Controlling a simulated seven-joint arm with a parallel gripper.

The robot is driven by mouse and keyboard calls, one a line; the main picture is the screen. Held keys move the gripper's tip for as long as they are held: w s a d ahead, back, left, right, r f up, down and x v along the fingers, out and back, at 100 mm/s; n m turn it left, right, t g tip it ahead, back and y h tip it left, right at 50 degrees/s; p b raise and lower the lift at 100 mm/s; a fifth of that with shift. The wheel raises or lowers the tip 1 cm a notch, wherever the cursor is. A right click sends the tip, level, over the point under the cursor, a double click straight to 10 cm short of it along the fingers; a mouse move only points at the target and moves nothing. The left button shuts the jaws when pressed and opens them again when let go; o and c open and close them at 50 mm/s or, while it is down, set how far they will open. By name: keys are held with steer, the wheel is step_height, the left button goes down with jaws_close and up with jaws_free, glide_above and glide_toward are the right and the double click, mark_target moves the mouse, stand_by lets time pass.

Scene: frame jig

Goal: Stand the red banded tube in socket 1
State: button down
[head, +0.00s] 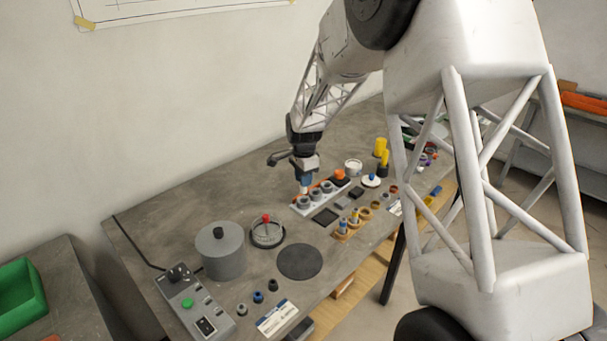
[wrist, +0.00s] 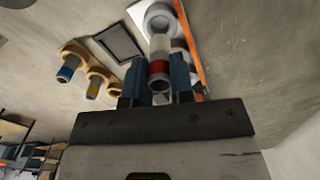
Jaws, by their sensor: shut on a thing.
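The red banded tube (wrist: 159,67) is pale with a red band and stands between the blue fingers of my gripper (wrist: 156,78) in the wrist view. My gripper is shut on it. In the head view my gripper (head: 304,184) is over the near end of the pale socket rack (head: 297,209), which carries several grey ring sockets. A ring socket (wrist: 160,16) shows just beyond the tube's end in the wrist view. I cannot read any socket number, and cannot tell whether the tube's end has entered a ring.
Two tubes stand in wooden rings: one blue-banded (wrist: 67,68), one yellow-banded (wrist: 94,86). A dark square tray (head: 325,216) lies beside the rack. A grey lidded pot (head: 221,255), a round dial (head: 267,233) and a dark disc (head: 299,262) are nearer. Bare table lies behind the rack.

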mark_target(304, 192)
steer(key=shift+f, duration=1.2)
steer(key=shift+f, duration=1.6)
stand_by(0.9)
steer(key=c, duration=0.9)
jaws_free()
steer(key=shift+o, duration=0.7)
steer(key=shift+r, duration=0.3)
steer(key=shift+r, duration=0.45)
steer(key=shift+r, duration=0.2)
steer(key=shift+r, duration=3.3)
steer(key=shift+s+r, duration=0.1)
